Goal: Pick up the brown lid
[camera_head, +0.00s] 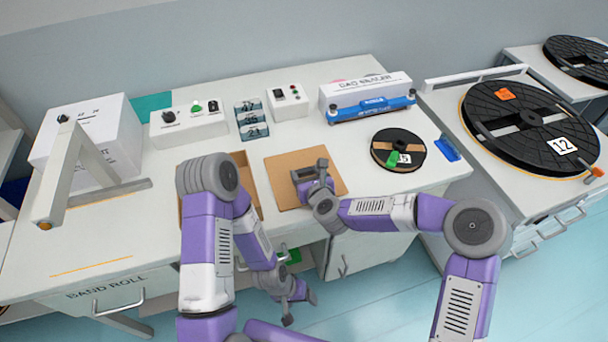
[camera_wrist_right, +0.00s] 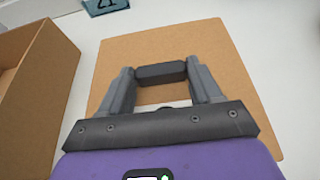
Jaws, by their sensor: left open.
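The brown lid (camera_head: 278,184) is a flat tan square lying on the white table, right of the open brown box (camera_head: 241,158). It fills much of the right wrist view (camera_wrist_right: 228,62), with a dark bar-shaped handle (camera_wrist_right: 161,72) on it. My right gripper (camera_head: 309,169) is over the lid, pointing down, its fingers (camera_wrist_right: 160,82) on either side of the handle and seeming to meet its ends. Whether they press on it is not clear. My left gripper (camera_head: 298,306) is open and empty, low in front of the table's front edge.
Behind the lid are control boxes (camera_head: 288,102), number blocks (camera_head: 251,119) and a blue-and-white sealer (camera_head: 368,97). A black reel (camera_head: 398,150) lies to the right. A white stand (camera_head: 75,172) is at left. The table's front left is clear.

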